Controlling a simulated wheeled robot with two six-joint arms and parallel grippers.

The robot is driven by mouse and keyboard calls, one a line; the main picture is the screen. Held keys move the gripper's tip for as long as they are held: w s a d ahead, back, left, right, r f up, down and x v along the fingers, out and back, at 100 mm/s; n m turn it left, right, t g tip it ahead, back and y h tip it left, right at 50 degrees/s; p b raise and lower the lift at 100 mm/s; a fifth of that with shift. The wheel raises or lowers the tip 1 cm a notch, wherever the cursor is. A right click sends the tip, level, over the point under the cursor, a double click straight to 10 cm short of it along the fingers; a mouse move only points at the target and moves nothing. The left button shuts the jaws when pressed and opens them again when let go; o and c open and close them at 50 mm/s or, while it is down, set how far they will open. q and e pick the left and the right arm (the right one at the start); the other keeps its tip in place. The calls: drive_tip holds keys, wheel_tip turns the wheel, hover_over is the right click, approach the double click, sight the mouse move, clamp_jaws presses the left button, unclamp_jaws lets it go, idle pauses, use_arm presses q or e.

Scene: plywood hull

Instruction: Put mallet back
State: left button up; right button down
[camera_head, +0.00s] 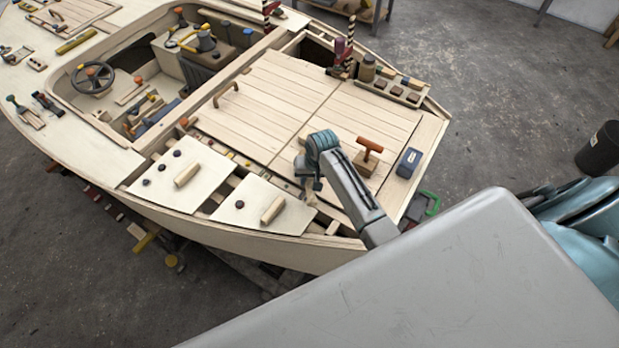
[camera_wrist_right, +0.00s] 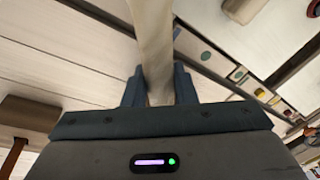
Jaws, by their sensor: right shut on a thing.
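My right gripper (camera_head: 308,182) is over the near edge of the boat's planked deck, beside the narrow slot with small coloured items. In the right wrist view the gripper (camera_wrist_right: 158,88) is shut on a pale, smooth shaft (camera_wrist_right: 153,38), which looks like the handle of the mallet. The shaft runs up out of the top of that view, so its far end is hidden. In the head view the gripper and forearm hide most of what is held. My left gripper is not in view.
A wooden block with an orange-brown T-handle (camera_head: 369,146) and a dark blue box (camera_head: 408,162) stand right of my forearm. Two pale panels (camera_head: 235,215) with knobs and grips lie left. Bottles and a rack (camera_head: 400,88) line the far edge. The planked deck (camera_head: 290,100) is mostly clear.

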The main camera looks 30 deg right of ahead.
drive_tip(key=shift+f, duration=0.15)
drive_tip(key=c, duration=1.1)
unclamp_jaws()
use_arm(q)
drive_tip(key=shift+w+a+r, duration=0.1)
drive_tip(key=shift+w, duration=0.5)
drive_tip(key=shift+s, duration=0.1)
use_arm(e)
drive_tip(key=shift+r, duration=0.35)
use_arm(q)
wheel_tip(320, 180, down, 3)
drive_tip(key=b, duration=0.2)
drive_tip(key=shift+b, duration=0.35)
use_arm(e)
wheel_tip(320, 180, up, 10)
drive_tip(key=s+d, duration=0.1)
drive_tip(key=shift+s, duration=0.4)
